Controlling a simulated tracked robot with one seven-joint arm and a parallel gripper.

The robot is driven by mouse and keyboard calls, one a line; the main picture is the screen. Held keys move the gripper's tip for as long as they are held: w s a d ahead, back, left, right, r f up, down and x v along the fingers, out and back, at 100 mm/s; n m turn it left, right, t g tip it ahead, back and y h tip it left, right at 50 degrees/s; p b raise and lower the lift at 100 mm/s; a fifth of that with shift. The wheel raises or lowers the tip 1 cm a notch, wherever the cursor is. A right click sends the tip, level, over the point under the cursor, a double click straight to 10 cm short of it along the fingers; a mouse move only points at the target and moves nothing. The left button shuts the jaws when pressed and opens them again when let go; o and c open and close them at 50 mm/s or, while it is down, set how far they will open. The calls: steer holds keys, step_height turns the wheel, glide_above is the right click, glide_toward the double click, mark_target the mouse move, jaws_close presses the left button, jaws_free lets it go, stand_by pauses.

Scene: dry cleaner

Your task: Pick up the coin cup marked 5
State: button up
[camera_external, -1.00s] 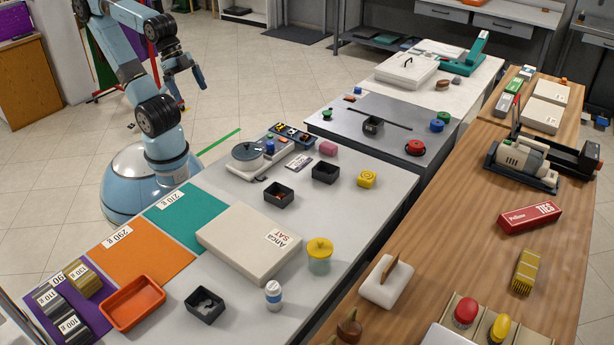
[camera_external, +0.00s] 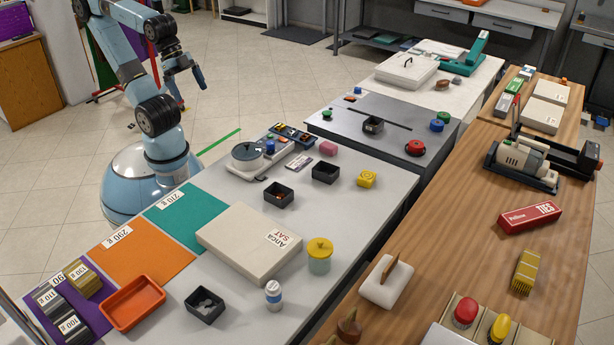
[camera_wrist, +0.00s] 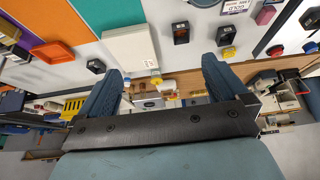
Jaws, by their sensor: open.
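Several small dark square cups stand about; no 5 can be read on any. One with reddish-brown contents (camera_external: 279,195) and another beside it (camera_external: 325,173) stand mid-table; they also show in the wrist view, the first (camera_wrist: 181,32) left of the second (camera_wrist: 226,35). A third (camera_external: 205,305), with silvery contents, stands near the front by the orange tray. My gripper (camera_external: 185,80) is open and empty, raised over the floor at the table's far left side. Its spread fingers show in the wrist view (camera_wrist: 166,78).
A large pale box (camera_external: 250,243), a yellow-lidded jar (camera_external: 319,256), a white bottle (camera_external: 273,296) and an orange tray (camera_external: 133,303) stand on the table. A scale (camera_external: 248,157) is near the far-left edge. A yellow roll (camera_external: 366,179) is right of the mid-table cups.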

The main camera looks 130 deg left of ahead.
steer(key=m+g+y, duration=0.6)
steer(key=m+y, duration=0.8)
steer(key=m, duration=0.4)
glide_above(285, 189)
steer(key=d, duration=0.4)
step_height(285, 189, down, 27)
steer(key=shift+s+d+f, duration=0.1)
steer(key=shift+f, duration=1.7)
steer(key=a+f, duration=0.2)
steer(key=f, duration=0.1)
steer(key=shift+f+h, duration=0.2)
steer(key=shift+h, duration=0.1)
steer(key=shift+a+f, duration=0.2)
steer(key=shift+a, duration=0.2)
steer(key=c, duration=0.7)
steer(key=shift+r, duration=0.1)
